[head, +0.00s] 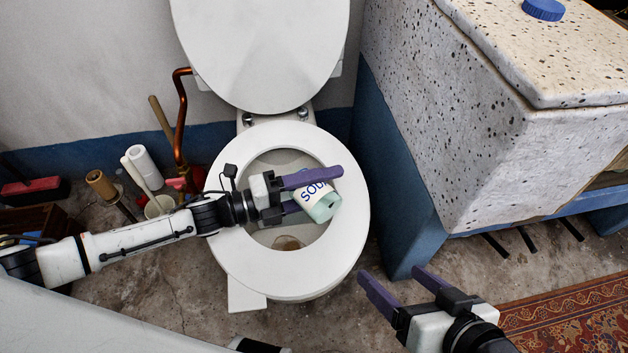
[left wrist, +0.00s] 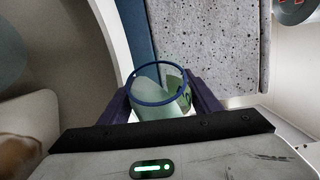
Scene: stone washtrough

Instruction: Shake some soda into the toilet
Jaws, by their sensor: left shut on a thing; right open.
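The soda container (head: 322,206) is pale green with a cream label and blue lettering. My left gripper (head: 314,190) is shut on it and holds it above the toilet bowl. It looks tilted in the head view. In the left wrist view the soda container (left wrist: 160,106) sits between the fingers, with a dark blue ring at its near end. The toilet (head: 352,225) is white, with its seat down and its lid (head: 262,50) raised. Brownish water shows low in the bowl. My right gripper (head: 390,275) is open and empty, in front and right of the toilet.
A speckled stone trough (head: 440,120) on a blue base stands close right of the toilet, with a round blue lid (head: 543,9) on top. A copper pipe (head: 182,115), a white roll (head: 146,168) and brushes crowd the left. A patterned rug (head: 565,320) lies front right.

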